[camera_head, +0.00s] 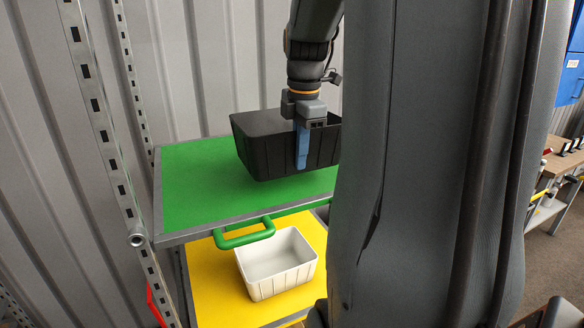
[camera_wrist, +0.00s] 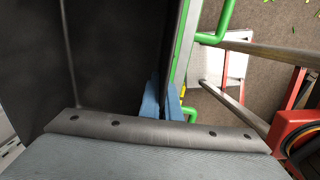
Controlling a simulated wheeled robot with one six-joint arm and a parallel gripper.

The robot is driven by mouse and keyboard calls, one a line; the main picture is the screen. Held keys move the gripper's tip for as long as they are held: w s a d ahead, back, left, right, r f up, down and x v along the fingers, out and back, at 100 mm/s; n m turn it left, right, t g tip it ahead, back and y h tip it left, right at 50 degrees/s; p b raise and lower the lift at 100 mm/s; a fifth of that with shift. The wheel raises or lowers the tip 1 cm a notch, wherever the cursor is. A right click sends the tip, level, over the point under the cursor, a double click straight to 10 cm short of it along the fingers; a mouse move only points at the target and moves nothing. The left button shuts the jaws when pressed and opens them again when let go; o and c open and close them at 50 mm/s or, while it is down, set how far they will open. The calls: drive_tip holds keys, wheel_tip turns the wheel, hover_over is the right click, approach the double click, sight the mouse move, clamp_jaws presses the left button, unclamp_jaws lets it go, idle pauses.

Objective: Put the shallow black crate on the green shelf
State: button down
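The black crate (camera_head: 262,152) is over the green shelf (camera_head: 192,190), upright and open at the top. My gripper (camera_head: 302,160) points down at the crate's near wall, one blue finger showing on the outside. In the wrist view both blue fingers (camera_wrist: 158,98) are close together at the wall of the black crate (camera_wrist: 112,55), shut on it. The crate's underside is hidden, so I cannot tell whether it touches the shelf or hangs just above it. The crate's right end is hidden behind my arm in the head view.
Below is a yellow shelf (camera_head: 212,282) with a white crate (camera_head: 276,272) on it. A green handle (camera_head: 243,236) sticks out from the green shelf's front edge. A perforated metal post (camera_head: 105,130) stands at the left. The green shelf's left part is bare.

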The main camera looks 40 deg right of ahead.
drive_tip(key=shift+f+p, duration=0.55)
drive_tip(key=shift+f, duration=1.9)
drive_tip(key=shift+f, duration=0.1)
drive_tip(key=c, duration=2)
unclamp_jaws()
wheel_tip(320, 180, up, 12)
drive_tip(key=s+b, duration=0.1)
drive_tip(key=b, duration=0.1)
drive_tip(key=shift+s+a, duration=0.1)
drive_tip(key=shift+a, duration=0.1)
